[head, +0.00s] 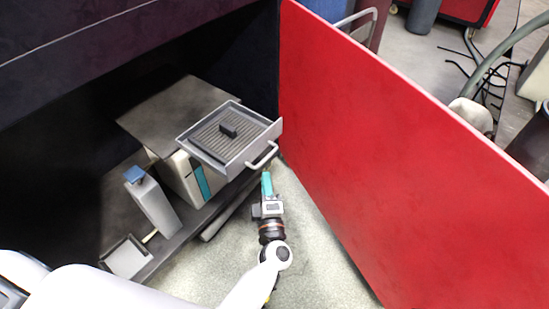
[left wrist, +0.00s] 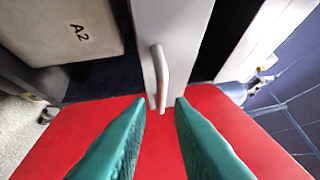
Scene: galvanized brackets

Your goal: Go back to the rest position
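My left gripper (head: 267,184) has teal fingers and is just below the drawer handle (head: 262,156) in the head view. In the left wrist view the fingers (left wrist: 160,104) are apart with nothing held between them. The upright-looking handle (left wrist: 160,75) shows just beyond the fingertips; I cannot tell whether they touch it. The grey drawer (head: 192,146) is pulled out and holds a small black block (head: 228,130) on its ribbed floor. My right gripper is not in view.
A large red panel (head: 370,150) stands close on the right of my left arm. A dark cabinet on the left holds a grey bottle with a blue top (head: 152,203) and a small tray (head: 126,258). Pale floor (head: 310,250) is free between shelf and panel.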

